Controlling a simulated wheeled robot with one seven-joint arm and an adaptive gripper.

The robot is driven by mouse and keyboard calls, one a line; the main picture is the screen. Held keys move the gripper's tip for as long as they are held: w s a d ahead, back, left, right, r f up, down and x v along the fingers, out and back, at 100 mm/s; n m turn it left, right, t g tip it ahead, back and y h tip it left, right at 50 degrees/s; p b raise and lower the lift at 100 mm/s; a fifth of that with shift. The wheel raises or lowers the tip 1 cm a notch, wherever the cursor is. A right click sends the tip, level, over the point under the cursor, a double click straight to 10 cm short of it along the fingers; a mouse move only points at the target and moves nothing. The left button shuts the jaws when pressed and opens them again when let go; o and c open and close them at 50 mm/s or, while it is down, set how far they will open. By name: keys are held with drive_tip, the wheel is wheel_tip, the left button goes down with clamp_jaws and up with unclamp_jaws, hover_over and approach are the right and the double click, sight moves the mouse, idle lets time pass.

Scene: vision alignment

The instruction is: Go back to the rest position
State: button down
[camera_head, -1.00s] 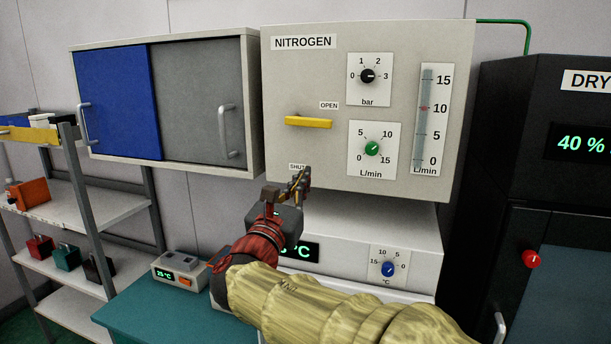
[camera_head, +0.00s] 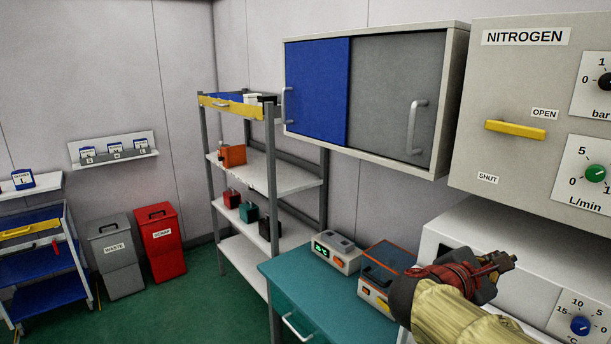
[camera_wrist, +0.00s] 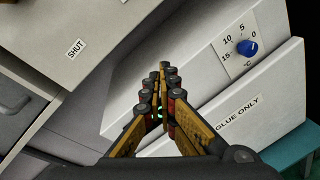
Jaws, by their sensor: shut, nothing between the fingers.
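My gripper (camera_head: 503,262) is at the lower right of the head view, at the end of my arm in its yellowish sleeve. It is shut and empty, in front of the white chiller-like unit (camera_head: 470,222). In the wrist view the fingers (camera_wrist: 163,75) come together over that unit's face, near a blue knob (camera_wrist: 247,47) and a "GLUE ONLY" label. The nitrogen panel (camera_head: 500,90) stands above and behind my gripper. Its yellow handle (camera_head: 515,130) lies level, close to the OPEN label and apart from my gripper.
A wall cabinet (camera_head: 395,95) with a blue and a grey door hangs left of the panel. A shelf rack (camera_head: 265,175) and two bins (camera_head: 162,245) stand left. Green floor (camera_head: 190,310) is free there.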

drive_tip(key=s+a+f+m+g+y+b, duration=0.2)
drive_tip(key=s+a+f+m+y, duration=0.4)
drive_tip(key=f, duration=0.5)
drive_tip(key=s+a+f+m+g+y+b, duration=0.1)
drive_tip(key=s+a+f+m+g+y, duration=0.2)
drive_tip(key=s+f+m, duration=0.5)
drive_tip(key=s+a+f+m+t+y+b, duration=0.2)
drive_tip(key=s+a+f+y+b, duration=0.2)
drive_tip(key=a, duration=0.6)
wheel_tip(320, 180, down, 3)
drive_tip(key=shift+s+a+f+m+y+b, duration=0.1)
drive_tip(key=shift+s+a+m+y+b, duration=0.25)
drive_tip(key=shift+s+b, duration=0.8)
drive_tip(key=shift+s+d, duration=0.1)
drive_tip(key=shift+d, duration=0.05)
